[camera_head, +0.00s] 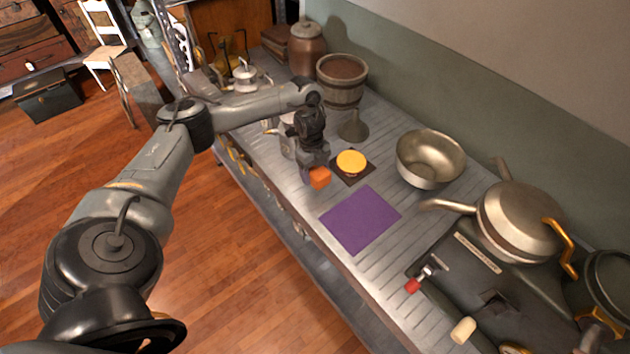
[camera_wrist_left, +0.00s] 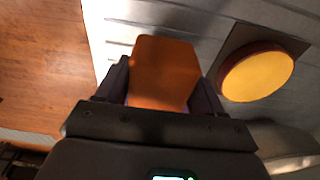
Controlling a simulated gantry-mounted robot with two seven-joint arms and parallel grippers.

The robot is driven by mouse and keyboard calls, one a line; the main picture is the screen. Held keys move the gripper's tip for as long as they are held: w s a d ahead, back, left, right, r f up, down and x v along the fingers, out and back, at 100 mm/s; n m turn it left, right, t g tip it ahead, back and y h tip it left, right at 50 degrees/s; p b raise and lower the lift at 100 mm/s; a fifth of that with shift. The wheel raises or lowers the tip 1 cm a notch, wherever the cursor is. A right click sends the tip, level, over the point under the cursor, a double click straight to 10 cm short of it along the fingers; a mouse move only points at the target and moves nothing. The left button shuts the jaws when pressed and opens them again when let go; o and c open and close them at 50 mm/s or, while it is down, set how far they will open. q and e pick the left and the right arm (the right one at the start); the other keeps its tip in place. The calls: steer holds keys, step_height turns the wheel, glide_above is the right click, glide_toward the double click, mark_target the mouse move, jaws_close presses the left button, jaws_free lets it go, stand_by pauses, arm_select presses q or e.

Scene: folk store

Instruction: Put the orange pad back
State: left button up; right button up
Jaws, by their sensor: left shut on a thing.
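The orange pad (camera_head: 319,177) is a small block held in my left gripper (camera_head: 309,172) near the table's front edge. In the left wrist view the orange pad (camera_wrist_left: 163,72) sits between both fingers of the left gripper (camera_wrist_left: 163,92). The gripper is shut on it; whether the pad touches the table I cannot tell. A yellow round disc (camera_head: 351,162) on a dark square mat (camera_head: 348,178) lies just right of the gripper, and the disc (camera_wrist_left: 257,76) also shows in the wrist view. A purple square mat (camera_head: 360,219) lies bare to the lower right. My right gripper is not in view.
The ribbed metal table (camera_head: 395,245) carries a steel bowl (camera_head: 430,158), a lidded pan (camera_head: 517,221), a dark stove (camera_head: 480,285) and a wooden bucket (camera_head: 342,82). A kettle stands close behind my left gripper. The wooden floor is at left.

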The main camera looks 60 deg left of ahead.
arm_select(q)
step_height(320, 180, down, 4)
steer(key=shift+r+b, duration=0.2)
steer(key=shift+b, duration=0.4)
steer(key=shift+f, duration=0.15)
steer(key=shift+f, duration=0.1)
steer(key=o, duration=1)
steer(key=shift+r, duration=0.4)
steer(key=r+p, duration=0.2)
steer(key=r, duration=0.1)
steer(key=a+r+p, duration=0.1)
steer(key=r, duration=0.3)
steer(key=r+p, duration=0.2)
steer(key=r, duration=0.2)
steer(key=shift+s+a+r+p, duration=0.1)
steer(key=shift+a+r+p, duration=0.05)
steer(key=shift+p, duration=0.2)
